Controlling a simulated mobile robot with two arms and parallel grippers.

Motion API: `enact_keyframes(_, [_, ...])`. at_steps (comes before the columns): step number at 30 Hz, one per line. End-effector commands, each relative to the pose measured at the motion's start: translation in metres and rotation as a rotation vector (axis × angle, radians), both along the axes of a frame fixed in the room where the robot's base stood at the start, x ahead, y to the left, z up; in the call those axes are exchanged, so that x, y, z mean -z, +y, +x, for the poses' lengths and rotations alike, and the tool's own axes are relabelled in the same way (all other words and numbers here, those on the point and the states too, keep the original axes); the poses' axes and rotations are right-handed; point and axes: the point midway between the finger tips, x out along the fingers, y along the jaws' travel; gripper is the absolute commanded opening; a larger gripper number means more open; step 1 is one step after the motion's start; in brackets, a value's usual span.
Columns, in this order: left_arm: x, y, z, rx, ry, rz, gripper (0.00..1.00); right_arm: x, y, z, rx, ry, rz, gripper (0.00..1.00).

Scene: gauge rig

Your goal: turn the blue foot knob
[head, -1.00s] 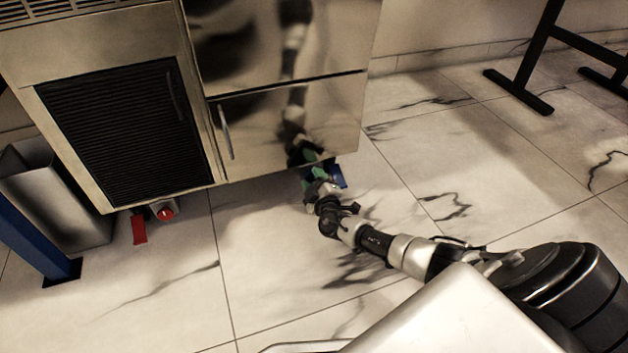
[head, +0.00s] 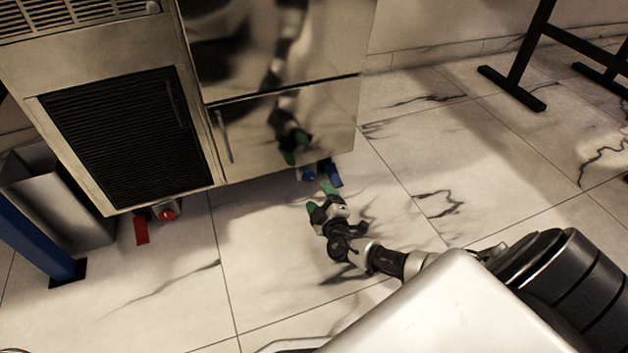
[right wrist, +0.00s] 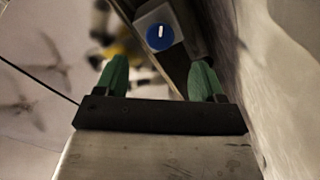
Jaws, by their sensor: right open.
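The blue foot knob (head: 308,174) shows under the right front corner of the steel cabinet. In the right wrist view the knob (right wrist: 160,37) is a round blue face with a white mark, set on a pale grey block (right wrist: 157,15). My right gripper (head: 320,198) has green fingertips. It is open and empty, low over the floor in front of the knob and apart from it. In the right wrist view the knob lies beyond and between the open fingertips (right wrist: 160,78). My left gripper is not in view.
A blue tag (head: 333,173) hangs right of the blue knob. A red knob (head: 167,214) and red tag (head: 140,230) are under the cabinet's (head: 285,130) left part. A grey bin (head: 60,205) and blue post (head: 35,245) stand left. The tiled floor in front is clear.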

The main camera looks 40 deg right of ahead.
Motion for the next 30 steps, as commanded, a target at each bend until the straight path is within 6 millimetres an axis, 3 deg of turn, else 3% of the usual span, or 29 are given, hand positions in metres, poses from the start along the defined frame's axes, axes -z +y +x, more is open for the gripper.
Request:
enact_keyframes(3, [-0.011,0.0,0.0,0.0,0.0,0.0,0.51,-0.002,0.005,-0.02,-0.001,0.002,-0.001,0.69])
enact_keyframes(8, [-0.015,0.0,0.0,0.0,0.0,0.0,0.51,-0.001,0.008,-0.033,-0.001,0.001,0.0,0.69])
enact_keyframes(26, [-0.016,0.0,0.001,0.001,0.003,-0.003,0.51,0.0,0.009,-0.035,-0.002,0.002,0.003,0.69])
enact_keyframes(29, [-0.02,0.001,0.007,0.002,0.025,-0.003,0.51,-0.008,0.024,-0.036,-0.021,0.039,0.043,0.69])
enact_keyframes(30, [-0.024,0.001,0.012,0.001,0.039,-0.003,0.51,-0.014,0.038,-0.037,-0.042,0.069,0.076,0.69])
